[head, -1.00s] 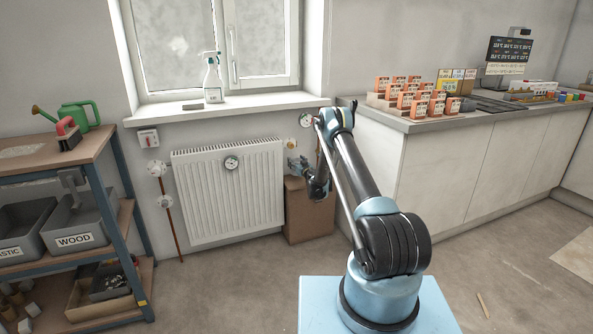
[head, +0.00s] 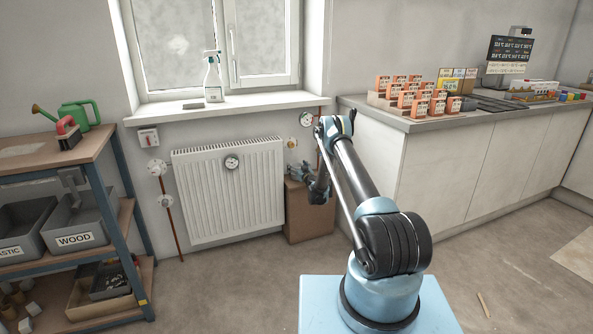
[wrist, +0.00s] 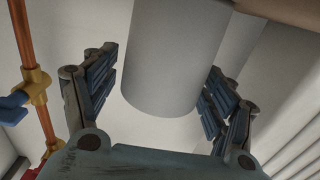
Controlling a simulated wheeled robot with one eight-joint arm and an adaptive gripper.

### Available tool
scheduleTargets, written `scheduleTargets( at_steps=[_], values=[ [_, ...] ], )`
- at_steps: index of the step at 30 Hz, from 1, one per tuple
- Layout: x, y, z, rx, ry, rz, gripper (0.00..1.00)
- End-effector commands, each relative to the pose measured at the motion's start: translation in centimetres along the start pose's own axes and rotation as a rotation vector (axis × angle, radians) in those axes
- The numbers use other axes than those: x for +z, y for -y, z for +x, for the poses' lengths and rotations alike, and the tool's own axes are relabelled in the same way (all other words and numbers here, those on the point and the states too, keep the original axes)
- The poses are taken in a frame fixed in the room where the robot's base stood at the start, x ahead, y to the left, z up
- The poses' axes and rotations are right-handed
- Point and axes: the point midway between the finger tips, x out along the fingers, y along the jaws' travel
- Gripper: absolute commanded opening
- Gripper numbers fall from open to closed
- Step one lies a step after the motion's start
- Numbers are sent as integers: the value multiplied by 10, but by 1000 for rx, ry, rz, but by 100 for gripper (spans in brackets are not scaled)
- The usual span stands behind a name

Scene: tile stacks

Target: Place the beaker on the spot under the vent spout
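A plain pale grey cylinder (wrist: 172,55), apparently the beaker, stands between the fingers of my gripper (wrist: 162,88) in the wrist view. My gripper is open, with one finger on each side of it. A narrow gap shows at the left finger. The right finger is very close, and I cannot tell whether it touches. In the head view my gripper (head: 297,171) is small, at the right end of the radiator, above the cardboard box. I cannot make out the cylinder there. I cannot identify the vent spout or the spot under it.
The radiator (head: 228,190) is left of my gripper. A copper pipe (wrist: 25,45) with a blue-handled valve (wrist: 14,108) is close by in the wrist view. The cardboard box (head: 308,215) stands below, and the counter (head: 440,180) is to the right. Open floor lies in front.

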Motion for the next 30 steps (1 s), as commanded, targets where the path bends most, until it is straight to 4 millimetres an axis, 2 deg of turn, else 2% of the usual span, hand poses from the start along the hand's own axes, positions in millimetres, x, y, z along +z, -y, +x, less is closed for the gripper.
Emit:
scheduleTargets(
  at_steps=[7,11,24,30],
  values=[
    [-2,2,1,-2,0,0,77],
    [-2,3,-11,-2,0,0,77],
    [-2,4,-91,-3,0,0,77],
    [-2,4,-113,-3,0,0,77]
  ],
)
